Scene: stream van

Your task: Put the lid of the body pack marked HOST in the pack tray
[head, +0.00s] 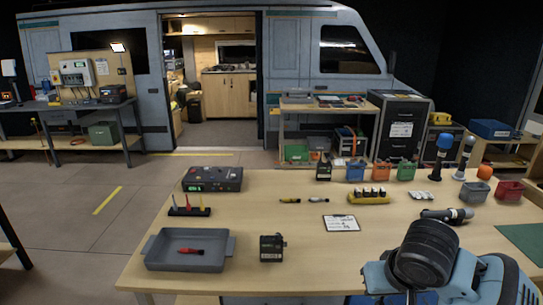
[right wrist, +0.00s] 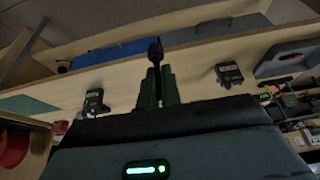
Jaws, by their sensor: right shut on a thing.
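A grey tray (head: 160,263), likely the pack tray, stands at the table's front left with a small red and black item (head: 190,251) in it. A black body pack (head: 271,248) stands just right of it. In the right wrist view I see one pack (right wrist: 228,73) beside the grey tray (right wrist: 290,62) and another (right wrist: 95,103) farther left. No HOST marking can be read. My right gripper (right wrist: 158,75) is shut on a thin dark thing (right wrist: 156,50); I cannot tell whether it is a lid. My left gripper is not in view.
A black device (head: 213,179), a holder of coloured pens (head: 189,210), a clipboard (head: 341,223) and a yellow battery tray (head: 369,198) lie on the table. Small bins (head: 381,171) line its back edge. The table between the near pack and my right arm is clear.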

